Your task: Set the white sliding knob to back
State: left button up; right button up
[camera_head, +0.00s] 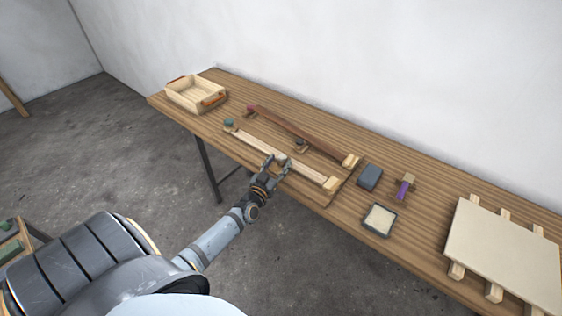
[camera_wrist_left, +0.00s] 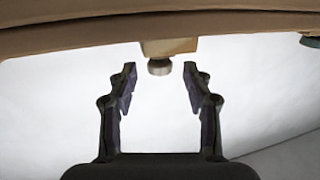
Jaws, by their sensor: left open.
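A pale, whitish slat rail (camera_head: 256,145) runs along the table's near side, beside a dark red-brown rail (camera_head: 315,140). My left gripper (camera_head: 277,163) is at the middle of the pale rail, with its fingers partly covering it. In the left wrist view, the open fingers (camera_wrist_left: 160,78) have a short round knob (camera_wrist_left: 159,67) on a wooden block (camera_wrist_left: 168,47) between and slightly beyond their tips. The knob looks greyish there and I see no contact. In the head view the gripper hides this knob, and its white colour cannot be confirmed. My right gripper is not in view.
A small dark knob (camera_head: 301,146) sits by the red-brown rail. A teal knob (camera_head: 229,122) is at the pale rail's left end. A wooden tray (camera_head: 183,101) stands far left. A blue-grey block (camera_head: 369,177), framed pad (camera_head: 380,220) and pale board (camera_head: 500,245) lie to the right.

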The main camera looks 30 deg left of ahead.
pick_arm(q)
jog(key=shift+w+a+r, duration=0.1)
jog(key=shift+w, duration=0.8)
grip_shut()
